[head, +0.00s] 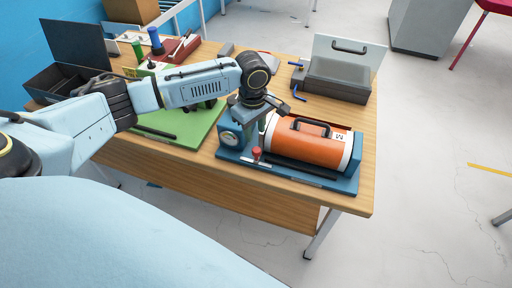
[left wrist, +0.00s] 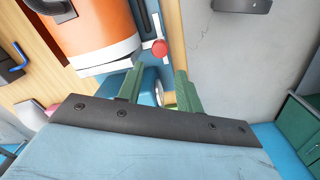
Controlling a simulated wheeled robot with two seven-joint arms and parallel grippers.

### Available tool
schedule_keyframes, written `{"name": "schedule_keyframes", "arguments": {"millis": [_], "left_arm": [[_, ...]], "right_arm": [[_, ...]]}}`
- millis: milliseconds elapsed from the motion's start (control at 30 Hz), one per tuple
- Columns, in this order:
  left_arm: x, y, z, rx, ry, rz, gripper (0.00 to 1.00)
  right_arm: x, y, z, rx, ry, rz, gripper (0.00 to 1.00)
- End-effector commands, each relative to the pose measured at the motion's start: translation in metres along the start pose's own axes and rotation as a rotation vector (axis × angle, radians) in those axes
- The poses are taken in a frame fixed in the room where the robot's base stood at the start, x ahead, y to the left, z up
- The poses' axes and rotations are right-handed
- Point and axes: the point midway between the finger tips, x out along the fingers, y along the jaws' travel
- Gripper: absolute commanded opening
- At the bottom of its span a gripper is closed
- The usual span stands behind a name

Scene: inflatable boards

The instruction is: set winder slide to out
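The winder has an orange drum (head: 300,146) with a black handle, lying on a blue base (head: 335,183). My left gripper (head: 258,117) is above the housing and drum's left end. In the left wrist view its green fingers (left wrist: 156,82) are apart and empty, with the knob beyond their tips. My right gripper is not in view.
A green board (head: 190,133) lies left of the winder, partly under my left arm. A grey box with a raised white lid (head: 345,52) stands behind the winder. A dark open case (head: 75,48) is at the far left. The wooden table edge (head: 371,120) is close on the right.

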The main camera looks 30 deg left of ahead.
Motion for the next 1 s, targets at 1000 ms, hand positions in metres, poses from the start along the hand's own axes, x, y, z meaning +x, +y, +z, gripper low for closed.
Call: {"name": "schedule_keyframes", "arguments": {"millis": [1000], "left_arm": [[0.086, 0.0, 0.001, 0.004, 0.0, 0.0, 0.15]], "right_arm": [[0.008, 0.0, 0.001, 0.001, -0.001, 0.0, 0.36]]}}
